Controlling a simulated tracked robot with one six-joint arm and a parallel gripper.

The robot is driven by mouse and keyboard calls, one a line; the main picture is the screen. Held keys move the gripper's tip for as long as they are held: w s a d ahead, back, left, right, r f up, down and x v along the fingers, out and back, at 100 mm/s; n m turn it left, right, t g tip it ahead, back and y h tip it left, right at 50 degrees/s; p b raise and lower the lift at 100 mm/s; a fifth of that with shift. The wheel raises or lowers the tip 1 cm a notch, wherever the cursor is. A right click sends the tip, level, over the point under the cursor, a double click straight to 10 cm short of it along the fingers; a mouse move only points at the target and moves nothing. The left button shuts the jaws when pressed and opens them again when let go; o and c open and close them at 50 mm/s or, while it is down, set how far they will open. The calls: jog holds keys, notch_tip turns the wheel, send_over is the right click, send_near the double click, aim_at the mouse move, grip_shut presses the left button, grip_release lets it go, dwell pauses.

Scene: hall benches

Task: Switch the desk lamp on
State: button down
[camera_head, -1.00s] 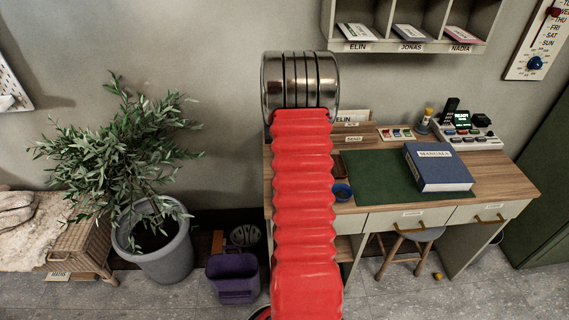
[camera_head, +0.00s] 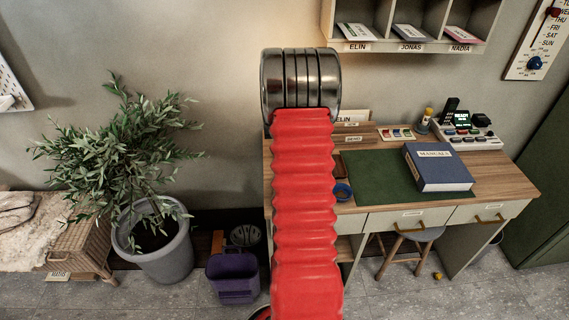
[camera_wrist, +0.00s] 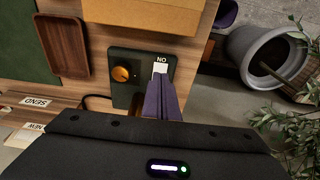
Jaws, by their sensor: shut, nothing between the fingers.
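In the wrist view, a dark box (camera_wrist: 122,92) on the wooden desk carries an orange knob (camera_wrist: 121,74) and a white switch (camera_wrist: 160,68) with a label reading ON upside down. My gripper (camera_wrist: 161,84) has its purple fingers shut and empty, tips at the lower edge of the white switch. Whether they touch it I cannot tell. In the head view the gripper and the dark box are hidden behind my red arm. The desk lamp itself is not clearly visible in either view.
A wooden tray (camera_wrist: 63,46) and a tan block (camera_wrist: 150,14) lie near the box. A potted plant (camera_head: 165,255) stands left of the desk.

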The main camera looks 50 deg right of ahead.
jog(key=shift+r, duration=2.3)
jog(key=s+a+r+n+t, duration=0.1)
jog(key=s+a+r+n, duration=0.2)
jog(key=a, duration=1.3)
jog(key=s+a+r+n+t+y, duration=0.1)
jog(key=s+a+r, duration=0.5)
jog(key=a, duration=1)
jog(key=s+a+r+n+t, duration=0.2)
jog(key=a+r, duration=0.6)
jog(key=a, duration=0.9)
jog(key=s+n, duration=0.2)
jog(key=n, duration=0.1)
jog(key=shift+s+n, duration=0.35)
jog(key=shift+n, duration=0.05)
